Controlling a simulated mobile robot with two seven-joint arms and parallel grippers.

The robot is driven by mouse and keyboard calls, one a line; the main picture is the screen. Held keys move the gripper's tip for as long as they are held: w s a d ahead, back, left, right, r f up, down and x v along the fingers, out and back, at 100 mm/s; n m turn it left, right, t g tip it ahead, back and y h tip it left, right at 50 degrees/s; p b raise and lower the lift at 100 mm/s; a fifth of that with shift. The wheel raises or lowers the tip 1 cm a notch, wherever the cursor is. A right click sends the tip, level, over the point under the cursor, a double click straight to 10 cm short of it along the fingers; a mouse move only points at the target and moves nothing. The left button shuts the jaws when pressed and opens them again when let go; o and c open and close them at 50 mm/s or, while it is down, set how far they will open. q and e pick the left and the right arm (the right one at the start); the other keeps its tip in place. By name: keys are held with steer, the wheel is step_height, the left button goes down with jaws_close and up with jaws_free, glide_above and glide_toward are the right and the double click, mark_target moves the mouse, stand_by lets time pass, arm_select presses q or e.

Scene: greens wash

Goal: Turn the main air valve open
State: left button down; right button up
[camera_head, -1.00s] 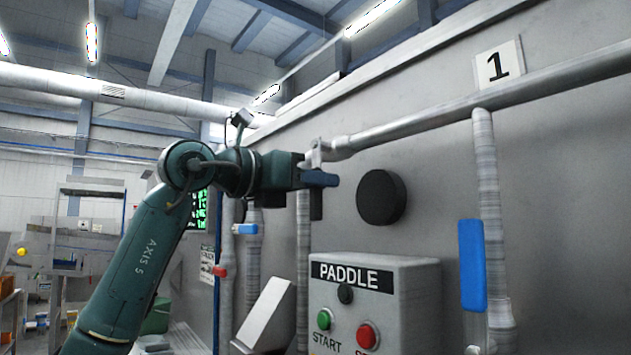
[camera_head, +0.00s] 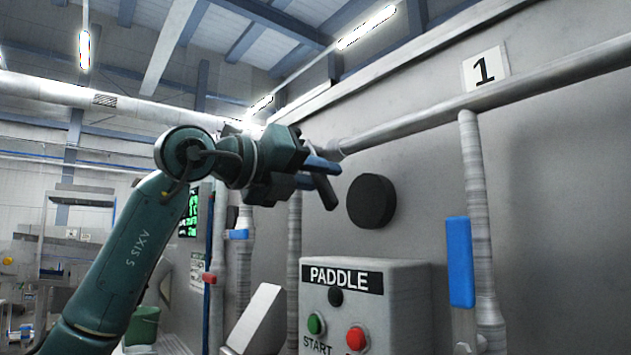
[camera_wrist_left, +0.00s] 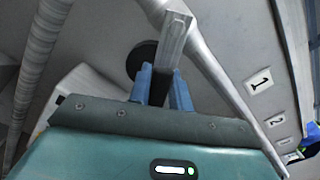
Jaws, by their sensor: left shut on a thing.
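The main air valve shows best in the left wrist view as a pale grey metal handle (camera_wrist_left: 174,42) at the end of the long grey air pipe (camera_head: 450,112). My left gripper (camera_head: 324,178) is at that pipe end, tilted, in front of the wall. In the left wrist view its two blue fingers (camera_wrist_left: 163,88) are closed on the lower end of the handle. In the head view the gripper hides most of the valve. My right gripper is in neither view.
A black round disc (camera_head: 371,201) sits on the wall right of the gripper. Below is the PADDLE box (camera_head: 405,280) with green and red buttons. A blue lever (camera_head: 460,262) hangs on a vertical pipe at right; a smaller blue one (camera_head: 238,234) is at left.

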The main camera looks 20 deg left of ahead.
arm_select(q)
steer(key=shift+s+r+n, duration=0.1)
steer(key=shift+r+n, duration=0.05)
steer(key=shift+n, duration=0.15)
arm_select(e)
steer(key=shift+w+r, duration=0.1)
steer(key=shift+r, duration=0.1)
arm_select(q)
steer(key=c, duration=1.3)
jaws_free()
steer(key=shift+d, duration=0.1)
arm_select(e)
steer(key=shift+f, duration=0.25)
arm_select(q)
steer(key=b+v, duration=0.3)
steer(key=v, duration=1)
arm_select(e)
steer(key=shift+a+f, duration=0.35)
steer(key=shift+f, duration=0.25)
